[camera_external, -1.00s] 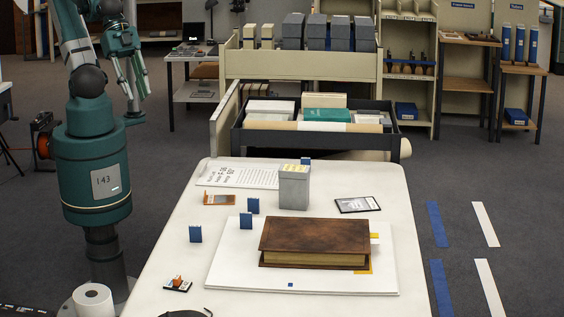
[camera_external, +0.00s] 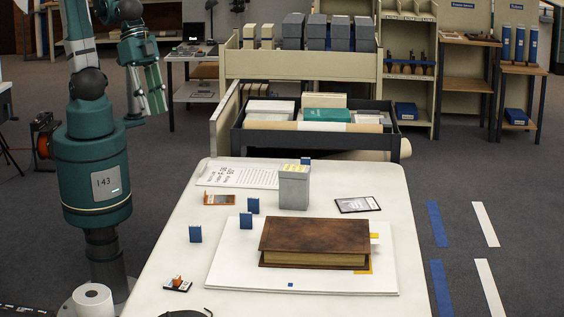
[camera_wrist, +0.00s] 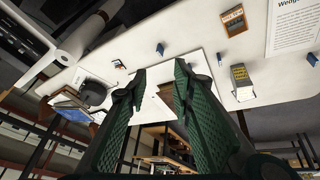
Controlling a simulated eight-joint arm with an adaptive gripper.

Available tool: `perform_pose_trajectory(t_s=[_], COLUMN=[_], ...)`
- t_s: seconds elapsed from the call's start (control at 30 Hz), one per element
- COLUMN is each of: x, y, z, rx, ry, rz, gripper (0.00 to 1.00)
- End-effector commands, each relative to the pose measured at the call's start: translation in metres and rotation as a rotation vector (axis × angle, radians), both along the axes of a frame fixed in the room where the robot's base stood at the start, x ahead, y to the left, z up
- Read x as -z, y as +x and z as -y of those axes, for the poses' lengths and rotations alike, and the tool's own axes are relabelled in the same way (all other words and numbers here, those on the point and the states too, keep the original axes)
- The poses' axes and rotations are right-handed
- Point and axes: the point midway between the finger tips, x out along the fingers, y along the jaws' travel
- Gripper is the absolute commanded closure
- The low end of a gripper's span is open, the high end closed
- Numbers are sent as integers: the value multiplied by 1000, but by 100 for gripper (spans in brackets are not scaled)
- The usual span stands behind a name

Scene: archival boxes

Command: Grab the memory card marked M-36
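I cannot read M-36 on anything. Small blue upright pieces stand on the white table: one at the left (camera_external: 195,234), one by the mat's left edge (camera_external: 246,220), one just behind it (camera_external: 253,205), and one behind the grey box (camera_external: 305,160). A small dark item with an orange part (camera_external: 178,284) lies at the front left. My gripper (camera_external: 147,108) hangs left of the table, fingers downward. In the wrist view it is open and empty (camera_wrist: 160,75).
A brown book (camera_external: 314,239) lies on a white mat (camera_external: 232,260). A grey box (camera_external: 294,189) stands behind it, with a dark-framed card (camera_external: 357,204) to its right. A printed sheet (camera_external: 238,174) lies at the back left. A cart (camera_external: 300,65) with boxes stands beyond the table.

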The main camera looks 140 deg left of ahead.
Motion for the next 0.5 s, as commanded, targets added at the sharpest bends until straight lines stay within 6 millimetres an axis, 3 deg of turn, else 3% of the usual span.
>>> perform_pose_trajectory(t_s=[0.5], x=[39], y=[59], z=[-3], rx=[-140], ry=[-54], rz=[-108], gripper=[76])
